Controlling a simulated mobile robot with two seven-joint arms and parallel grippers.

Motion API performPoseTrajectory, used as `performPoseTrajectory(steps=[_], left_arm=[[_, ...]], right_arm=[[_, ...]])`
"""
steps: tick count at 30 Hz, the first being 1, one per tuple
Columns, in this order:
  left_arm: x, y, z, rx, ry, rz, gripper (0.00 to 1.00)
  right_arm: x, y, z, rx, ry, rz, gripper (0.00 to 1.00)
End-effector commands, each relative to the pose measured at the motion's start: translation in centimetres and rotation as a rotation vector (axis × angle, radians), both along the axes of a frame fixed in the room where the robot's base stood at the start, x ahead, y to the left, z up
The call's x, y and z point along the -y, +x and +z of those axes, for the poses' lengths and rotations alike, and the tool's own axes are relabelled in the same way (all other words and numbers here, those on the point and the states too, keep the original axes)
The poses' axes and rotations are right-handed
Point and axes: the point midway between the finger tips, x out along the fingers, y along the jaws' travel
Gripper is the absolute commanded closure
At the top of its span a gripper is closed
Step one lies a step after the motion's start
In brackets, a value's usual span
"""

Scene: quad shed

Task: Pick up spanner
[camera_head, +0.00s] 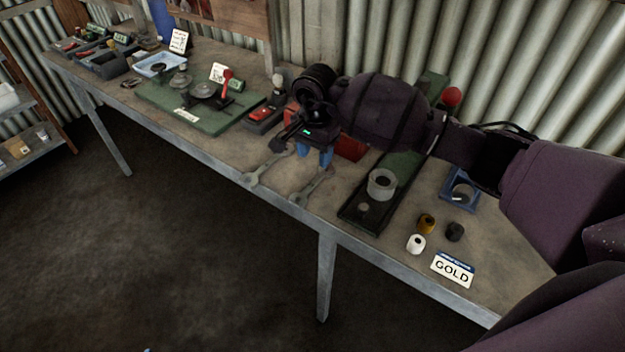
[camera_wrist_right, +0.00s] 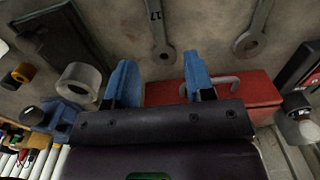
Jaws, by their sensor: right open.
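Two grey metal spanners lie flat near the front edge of the workbench. The right-hand spanner (camera_head: 314,187) is marked 17 in the right wrist view (camera_wrist_right: 157,28). The left-hand spanner (camera_head: 266,167) also shows in the right wrist view (camera_wrist_right: 256,28). My right gripper (camera_head: 314,153) has blue fingers and is open and empty, at the far ends of the spanners. My left gripper is out of view.
A red box (camera_wrist_right: 238,90) with a handle sits behind the spanners. A green-based stand (camera_head: 362,212) with a grey ring (camera_head: 382,183) is to the right, with small rolls and a GOLD sign (camera_head: 453,270) beyond. A green board (camera_head: 190,108) with scales is left.

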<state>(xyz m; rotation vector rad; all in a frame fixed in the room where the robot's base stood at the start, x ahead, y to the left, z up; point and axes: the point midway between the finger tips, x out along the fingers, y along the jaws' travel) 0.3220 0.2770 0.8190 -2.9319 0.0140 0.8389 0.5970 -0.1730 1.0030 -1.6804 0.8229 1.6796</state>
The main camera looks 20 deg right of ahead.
Motion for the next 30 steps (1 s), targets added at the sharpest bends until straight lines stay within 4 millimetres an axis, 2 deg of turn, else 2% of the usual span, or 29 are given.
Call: performPoseTrajectory(steps=[3, 11, 21, 30], left_arm=[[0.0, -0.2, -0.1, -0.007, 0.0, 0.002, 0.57], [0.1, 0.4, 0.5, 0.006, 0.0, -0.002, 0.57], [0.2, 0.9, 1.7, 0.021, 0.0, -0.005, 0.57], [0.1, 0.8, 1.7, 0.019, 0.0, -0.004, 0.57]], right_arm=[[-0.1, 0.0, -1.5, -0.001, 0.003, -0.001, 0.51], [0.0, -0.2, -3.1, -0.001, 0.003, -0.002, 0.51], [-0.1, -0.5, -7.2, 0.0, 0.005, -0.002, 0.51], [0.0, -0.5, -7.6, 0.002, 0.003, -0.001, 0.51]])
